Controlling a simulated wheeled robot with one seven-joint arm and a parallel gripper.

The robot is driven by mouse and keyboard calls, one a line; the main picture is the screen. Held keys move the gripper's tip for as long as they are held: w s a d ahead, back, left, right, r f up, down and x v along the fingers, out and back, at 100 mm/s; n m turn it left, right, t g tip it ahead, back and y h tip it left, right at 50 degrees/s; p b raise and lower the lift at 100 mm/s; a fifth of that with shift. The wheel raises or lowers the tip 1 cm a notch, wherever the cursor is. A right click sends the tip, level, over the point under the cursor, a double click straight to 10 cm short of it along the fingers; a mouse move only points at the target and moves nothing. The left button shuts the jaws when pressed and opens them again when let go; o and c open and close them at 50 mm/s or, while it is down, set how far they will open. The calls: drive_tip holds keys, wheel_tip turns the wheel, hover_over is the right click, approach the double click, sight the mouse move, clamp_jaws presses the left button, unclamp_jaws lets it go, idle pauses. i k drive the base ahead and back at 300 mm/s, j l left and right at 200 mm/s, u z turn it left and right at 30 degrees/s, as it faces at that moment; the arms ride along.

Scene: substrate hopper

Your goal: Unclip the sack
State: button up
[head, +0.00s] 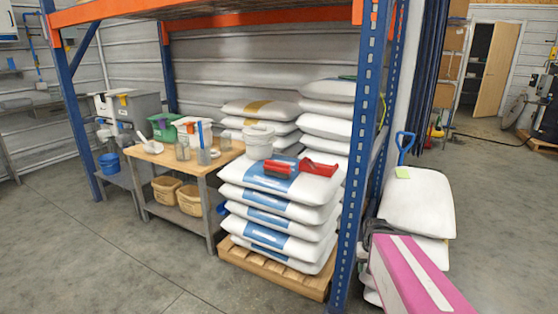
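White sacks with blue bands (285,208) lie stacked flat on a wooden pallet (275,273) under the rack. On the top sack lie a red object with a dark part (278,169) and a second red object (320,169); I cannot tell whether either is a clip. More white sacks (326,107) are stacked behind, some with a yellow band. Another white sack (415,205) lies right of the rack post, with a small yellow-green piece (402,172) at its upper edge. I cannot make out a sack clip for certain.
A blue rack post (362,150) stands between the sack stacks. A wooden workbench (190,158) with jars and tubs stands left. The left foreground floor is clear.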

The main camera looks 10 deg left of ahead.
sight(189, 127)
drive_tip(key=j, duration=0.45)
drive_tip(key=i+j+u, duration=0.1)
drive_tip(key=j, duration=0.3)
drive_tip(key=i+j, duration=0.1)
drive_tip(key=j, duration=0.35)
drive_tip(key=i+j+u, duration=0.1)
drive_tip(key=j, duration=0.75)
drive_tip(key=i+j+u, duration=0.1)
drive_tip(key=j, duration=0.35)
drive_tip(key=i+j, duration=0.1)
drive_tip(key=j, duration=0.35)
drive_tip(key=i+j, duration=0.1)
drive_tip(key=j, duration=0.3)
drive_tip(key=i+j, duration=0.1)
drive_tip(key=j, duration=0.75)
drive_tip(key=i+j+u, duration=0.1)
drive_tip(key=j, duration=0.35)
drive_tip(key=k+l, duration=0.1)
drive_tip(key=l, duration=0.25)
drive_tip(key=k+l+u, duration=0.15)
drive_tip(key=l, duration=0.25)
drive_tip(key=k+l, duration=0.1)
drive_tip(key=l, duration=0.25)
drive_tip(key=u, duration=0.05)
